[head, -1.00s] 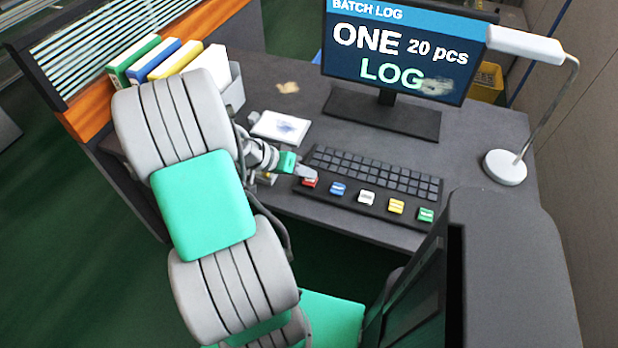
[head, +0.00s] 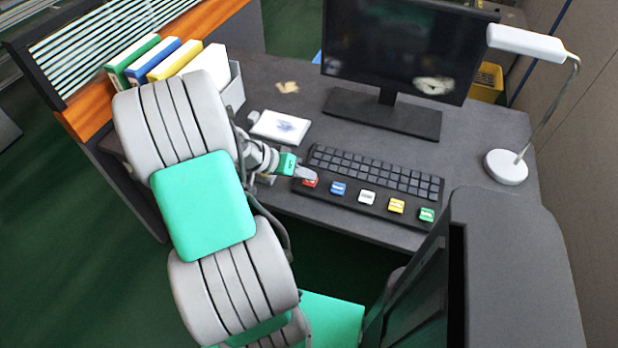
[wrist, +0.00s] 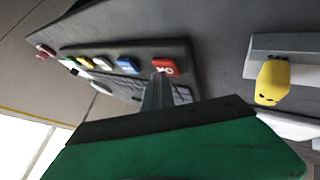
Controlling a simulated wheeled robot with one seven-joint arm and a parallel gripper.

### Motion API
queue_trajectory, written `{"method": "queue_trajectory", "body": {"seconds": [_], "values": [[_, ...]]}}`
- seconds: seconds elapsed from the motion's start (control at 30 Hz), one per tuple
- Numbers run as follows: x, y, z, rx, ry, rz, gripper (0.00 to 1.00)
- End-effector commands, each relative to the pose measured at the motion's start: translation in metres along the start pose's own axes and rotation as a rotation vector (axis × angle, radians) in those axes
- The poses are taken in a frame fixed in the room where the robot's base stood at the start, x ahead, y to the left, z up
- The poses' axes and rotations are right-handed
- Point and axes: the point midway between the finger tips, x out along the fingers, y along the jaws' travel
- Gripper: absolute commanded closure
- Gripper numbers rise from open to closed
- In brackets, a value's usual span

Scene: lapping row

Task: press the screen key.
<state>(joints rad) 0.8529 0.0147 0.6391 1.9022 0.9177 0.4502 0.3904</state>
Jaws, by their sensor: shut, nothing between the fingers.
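The monitor (head: 395,45) stands at the back of the desk and its screen is dark. In front of it lies a black keyboard panel (head: 375,180) with a row of coloured keys: red (head: 310,183), blue (head: 338,188), white (head: 367,198), yellow (head: 396,206) and green (head: 427,214). My gripper (head: 305,173) is shut and empty, with its tip at the red key. In the wrist view the shut fingers (wrist: 158,88) point at the red key (wrist: 166,67), which carries white lettering. I cannot tell whether the tip touches it. The blue key (wrist: 127,65) is beside it.
A white desk lamp (head: 506,167) stands at the right. Binders (head: 160,60) stand at the back left. A white pad (head: 280,127) lies left of the keyboard. A yellow object (wrist: 272,80) shows at the right of the wrist view. A dark chair (head: 410,285) is in front.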

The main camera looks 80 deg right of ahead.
Motion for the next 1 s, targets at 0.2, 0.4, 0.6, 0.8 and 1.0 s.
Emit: {"method": "queue_trajectory", "body": {"seconds": [0.2,0.4,0.6,0.8,1.0], "values": [[-0.005,0.005,-0.003,-0.002,-0.002,0.001,1.00],[-0.005,0.005,-0.003,-0.001,-0.002,0.001,1.00],[-0.012,0.009,-0.008,0.000,-0.001,0.000,1.00],[-0.029,0.022,-0.021,-0.001,0.000,0.000,1.00],[-0.045,0.033,-0.032,-0.001,0.000,0.000,1.00]]}}
